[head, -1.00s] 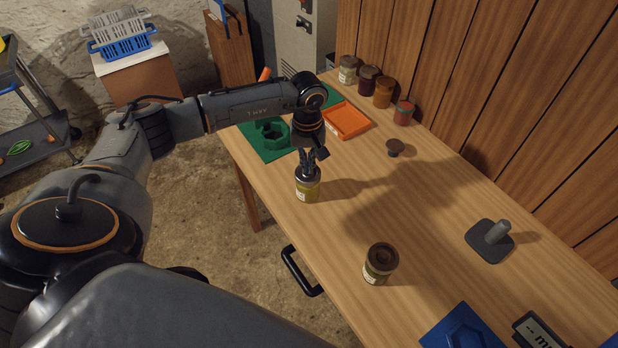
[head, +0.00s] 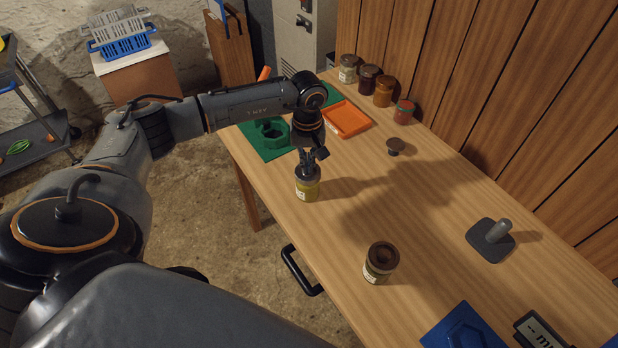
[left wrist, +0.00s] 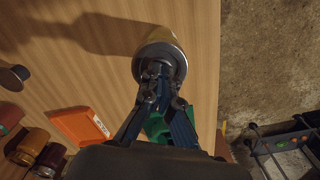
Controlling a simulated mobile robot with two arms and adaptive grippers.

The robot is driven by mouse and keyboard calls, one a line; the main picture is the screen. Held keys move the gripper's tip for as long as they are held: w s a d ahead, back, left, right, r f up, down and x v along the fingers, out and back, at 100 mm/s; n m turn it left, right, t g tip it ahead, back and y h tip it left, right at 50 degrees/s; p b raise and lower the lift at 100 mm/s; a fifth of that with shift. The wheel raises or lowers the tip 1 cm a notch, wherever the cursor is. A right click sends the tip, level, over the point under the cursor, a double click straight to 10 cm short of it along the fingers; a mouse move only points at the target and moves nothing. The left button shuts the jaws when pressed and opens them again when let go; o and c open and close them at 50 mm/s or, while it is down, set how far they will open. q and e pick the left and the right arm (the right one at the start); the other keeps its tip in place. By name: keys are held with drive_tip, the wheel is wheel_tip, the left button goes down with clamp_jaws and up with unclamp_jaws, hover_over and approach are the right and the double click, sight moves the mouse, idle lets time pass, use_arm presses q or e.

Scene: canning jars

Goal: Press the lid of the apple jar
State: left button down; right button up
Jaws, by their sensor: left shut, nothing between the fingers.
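A jar with yellow contents, a dark lid and a pale label (head: 307,189) stands upright near the table's front edge; I cannot read its label. My left gripper (head: 306,164) points down at this jar from above, fingers shut and empty, with its tips at the lid. In the left wrist view the shut fingertips (left wrist: 160,72) overlap the dark lid (left wrist: 150,54) and hide part of it; they look to be touching it. A second jar with a brown lid (head: 381,262) stands apart, nearer to me. My right gripper is out of view.
Several jars (head: 383,92) line the wall side. An orange tray (head: 346,119) and green mat (head: 258,145) lie beyond the left gripper. A loose dark knob-like piece (head: 395,146), a grey press-like tool (head: 492,240) and a blue holder (head: 462,330) are to the right. The table's middle is clear.

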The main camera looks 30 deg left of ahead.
use_arm(q)
drive_tip(key=shift+r+p, duration=1.5)
drive_tip(key=shift+r, duration=1.9)
